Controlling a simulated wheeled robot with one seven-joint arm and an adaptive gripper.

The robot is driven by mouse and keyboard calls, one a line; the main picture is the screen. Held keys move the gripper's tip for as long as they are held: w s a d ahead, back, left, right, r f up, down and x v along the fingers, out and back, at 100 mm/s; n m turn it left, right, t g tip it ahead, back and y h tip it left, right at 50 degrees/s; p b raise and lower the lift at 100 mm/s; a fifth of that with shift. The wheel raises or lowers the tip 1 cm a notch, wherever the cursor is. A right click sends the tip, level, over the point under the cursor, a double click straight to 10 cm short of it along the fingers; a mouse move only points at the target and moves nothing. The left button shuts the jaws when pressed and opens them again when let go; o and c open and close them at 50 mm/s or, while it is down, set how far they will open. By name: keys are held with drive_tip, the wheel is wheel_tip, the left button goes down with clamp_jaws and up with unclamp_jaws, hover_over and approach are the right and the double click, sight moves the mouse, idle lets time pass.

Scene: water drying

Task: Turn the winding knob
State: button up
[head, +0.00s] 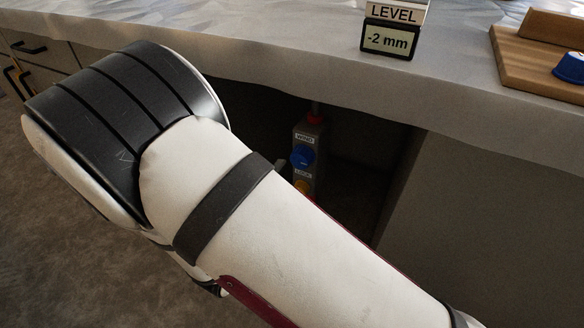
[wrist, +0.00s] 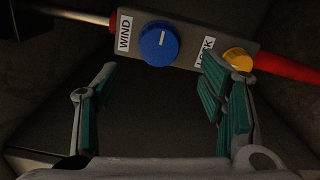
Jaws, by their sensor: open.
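The winding knob is a round blue knob (head: 302,156) beside a WIND label on a grey control box (head: 308,135), which hangs under the counter. In the wrist view the blue knob (wrist: 159,44) has a white pointer line directed at the top of the picture. A yellow knob (wrist: 238,59) by a LOCK label sits to its right, and my arm partly covers this knob in the head view. My gripper (wrist: 158,85) is open and empty. Its fingers show left and right below the box, with the blue knob between and beyond them. No contact shows.
A display (head: 389,39) on the counter (head: 250,48) reads LEVEL -2 mm. A wooden board (head: 535,68) with a blue item (head: 570,68) lies at the right. The counter edge overhangs the dark recess around the box.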

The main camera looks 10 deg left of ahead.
drive_tip(key=shift+v, duration=2.3)
